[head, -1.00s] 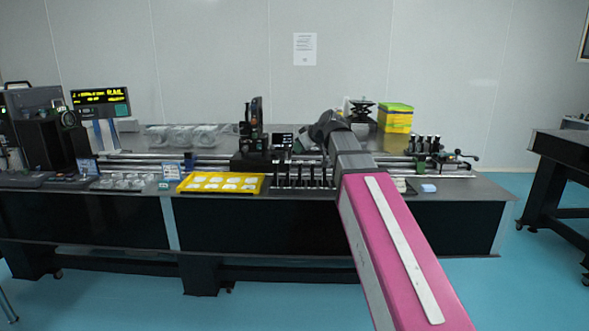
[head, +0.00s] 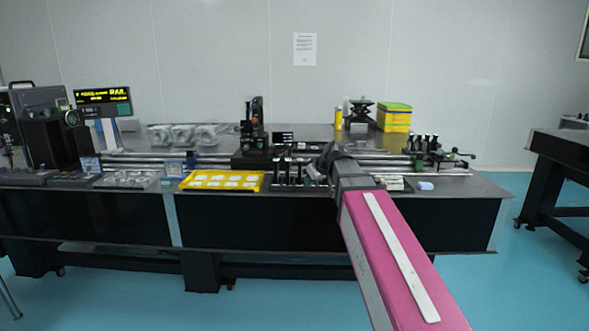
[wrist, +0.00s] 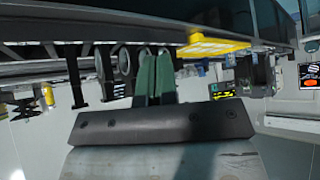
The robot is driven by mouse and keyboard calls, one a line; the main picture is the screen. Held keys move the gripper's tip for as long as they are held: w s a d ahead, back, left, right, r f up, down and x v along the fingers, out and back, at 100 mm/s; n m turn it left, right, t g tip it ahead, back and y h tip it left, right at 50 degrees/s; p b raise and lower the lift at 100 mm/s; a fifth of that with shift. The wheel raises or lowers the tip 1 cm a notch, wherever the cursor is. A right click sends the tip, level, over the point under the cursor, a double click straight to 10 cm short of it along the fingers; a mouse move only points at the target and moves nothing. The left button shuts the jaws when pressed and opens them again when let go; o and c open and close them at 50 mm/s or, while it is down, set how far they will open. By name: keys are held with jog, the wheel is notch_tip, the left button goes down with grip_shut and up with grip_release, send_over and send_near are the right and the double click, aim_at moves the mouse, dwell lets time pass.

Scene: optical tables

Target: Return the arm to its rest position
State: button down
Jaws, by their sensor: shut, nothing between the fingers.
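My arm (head: 390,250), pink with a white strip, reaches from the lower right of the head view towards the table's front edge. Its dark wrist end (head: 345,172) is beside the row of black post holders (head: 290,172), and it hides my fingers in that view. In the wrist view my gripper (wrist: 154,55) shows two green fingers close together, with nothing held between them. Black posts (wrist: 103,70) show beside and behind the fingers there; I cannot tell the exact gap.
The optical table (head: 330,222) carries a long rail, a yellow tray (head: 222,188) of white pieces, a black upright mount (head: 252,125), a yellow-green box (head: 395,117) and a lab jack (head: 360,112). Another table (head: 565,150) stands at the right. Open floor lies in front.

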jog(key=s+d+f+m+g+h, duration=0.2)
jog(key=s+d+f, duration=0.2)
jog(key=f, duration=0.7)
jog(key=s+d+f+m+g+h, duration=0.2)
jog(key=s+d+f, duration=0.3)
jog(key=s+f, duration=0.4)
jog(key=s+d+f+m+g+h, duration=0.1)
jog(key=s+d+f+m, duration=0.3)
jog(key=f, duration=0.9)
jog(key=s+g, duration=0.1)
jog(key=s, duration=0.1)
jog(key=shift+s+d+h, duration=0.2)
jog(key=shift+s+h, duration=0.1)
jog(key=shift+h, duration=0.1)
